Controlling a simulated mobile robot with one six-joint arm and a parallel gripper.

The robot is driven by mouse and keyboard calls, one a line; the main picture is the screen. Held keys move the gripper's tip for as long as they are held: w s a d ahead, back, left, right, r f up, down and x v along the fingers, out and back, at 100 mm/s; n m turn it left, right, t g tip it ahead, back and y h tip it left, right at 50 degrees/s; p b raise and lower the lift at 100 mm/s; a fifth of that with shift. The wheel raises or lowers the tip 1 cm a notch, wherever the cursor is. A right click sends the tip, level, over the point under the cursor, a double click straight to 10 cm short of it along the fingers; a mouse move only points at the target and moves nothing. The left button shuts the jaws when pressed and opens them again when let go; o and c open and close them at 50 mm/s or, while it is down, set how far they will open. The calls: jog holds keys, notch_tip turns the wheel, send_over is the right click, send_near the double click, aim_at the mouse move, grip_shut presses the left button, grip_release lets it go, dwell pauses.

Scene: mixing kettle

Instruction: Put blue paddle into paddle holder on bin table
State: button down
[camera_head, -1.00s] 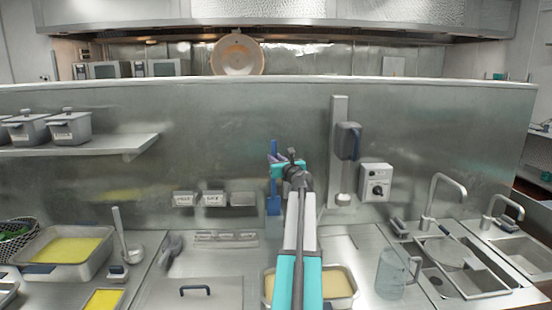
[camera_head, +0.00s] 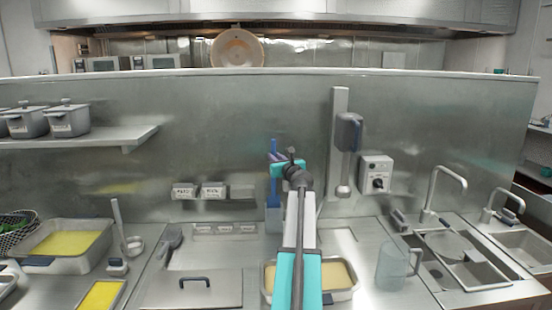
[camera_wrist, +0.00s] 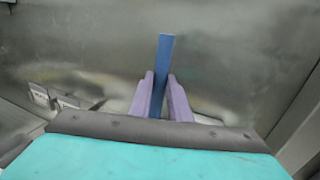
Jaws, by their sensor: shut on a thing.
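The blue paddle (camera_head: 275,188) stands upright in front of the steel back wall, partly behind my arm in the head view. My gripper (camera_head: 277,157) is shut on its handle, with its purple fingers on either side. In the wrist view, the blue handle (camera_wrist: 165,60) sticks up between the two fingers of my gripper (camera_wrist: 161,92). A grey-blue box-like shape (camera_head: 273,221) is at the paddle's lower end, on the counter against the wall. It may be the paddle holder; I cannot tell whether the paddle's end is inside it or in front of it.
A tray of yellowish food (camera_head: 338,276) lies below my arm. A clear jug (camera_head: 391,268) and sinks (camera_head: 462,262) are at the right. Small label holders (camera_head: 212,191) and a wall-mounted device (camera_head: 348,135) flank the paddle. A lidded counter section (camera_head: 190,290) lies left.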

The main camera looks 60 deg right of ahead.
jog(key=shift+f+b, duration=1.7)
jog(key=shift+f, duration=1.4)
jog(key=c, duration=1.6)
grip_release()
jog(key=shift+o, duration=0.6)
jog(key=o, duration=0.4)
jog(key=shift+s, duration=0.1)
jog(key=shift+p+v, duration=0.45)
jog(key=shift+v, duration=3.05)
